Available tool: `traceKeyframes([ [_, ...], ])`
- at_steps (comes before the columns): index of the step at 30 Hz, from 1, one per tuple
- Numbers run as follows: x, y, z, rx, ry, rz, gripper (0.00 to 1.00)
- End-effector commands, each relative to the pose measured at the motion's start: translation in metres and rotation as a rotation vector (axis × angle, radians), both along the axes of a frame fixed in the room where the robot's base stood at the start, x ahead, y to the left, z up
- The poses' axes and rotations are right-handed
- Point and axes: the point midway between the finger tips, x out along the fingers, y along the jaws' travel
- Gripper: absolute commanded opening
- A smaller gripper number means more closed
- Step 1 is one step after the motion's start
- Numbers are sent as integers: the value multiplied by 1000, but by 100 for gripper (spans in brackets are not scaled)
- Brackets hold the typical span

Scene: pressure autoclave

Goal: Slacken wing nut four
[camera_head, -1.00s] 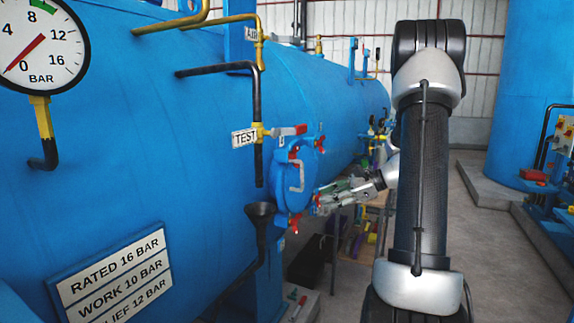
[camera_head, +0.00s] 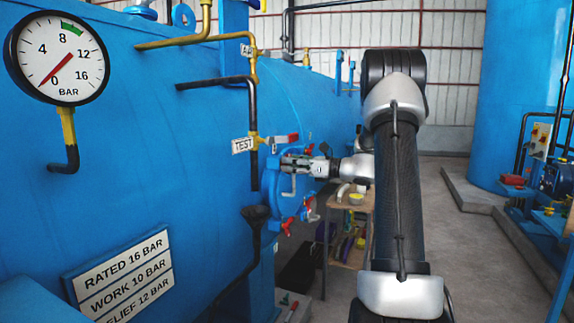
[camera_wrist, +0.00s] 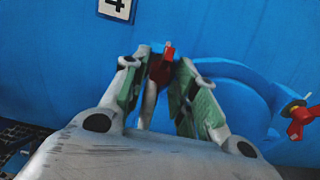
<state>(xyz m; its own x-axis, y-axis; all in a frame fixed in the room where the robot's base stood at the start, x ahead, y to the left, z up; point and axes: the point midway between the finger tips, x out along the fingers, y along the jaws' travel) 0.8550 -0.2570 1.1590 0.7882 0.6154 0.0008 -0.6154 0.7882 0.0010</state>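A black-on-white number 4 label (camera_wrist: 115,8) is on the blue vessel wall at the top of the wrist view. Below it a red wing nut (camera_wrist: 160,70) shows between the fingertips of my gripper (camera_wrist: 163,76). The two fingers with green pads stand apart on either side of the nut; contact is not clear. A pale shaft shows below the nut, between the fingers. In the head view my gripper (camera_head: 290,163) is at the upper part of the blue round hatch (camera_head: 299,208), and hides the wing nut there.
Another red wing nut (camera_wrist: 300,118) is to the right on the hatch rim. The TEST pipe (camera_head: 255,130) with a red-handled valve and a black funnel (camera_head: 256,212) stand left of the hatch. The pressure gauge (camera_head: 58,58) reads about 0. A small table (camera_head: 348,200) stands behind.

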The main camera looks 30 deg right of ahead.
Motion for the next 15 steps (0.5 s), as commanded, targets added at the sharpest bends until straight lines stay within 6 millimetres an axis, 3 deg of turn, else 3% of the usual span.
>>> traceKeyframes([
  [5,13,10,0,-1,1,0,29],
  [13,14,11,0,-1,0,0,29],
  [15,14,11,0,-1,0,0,18],
])
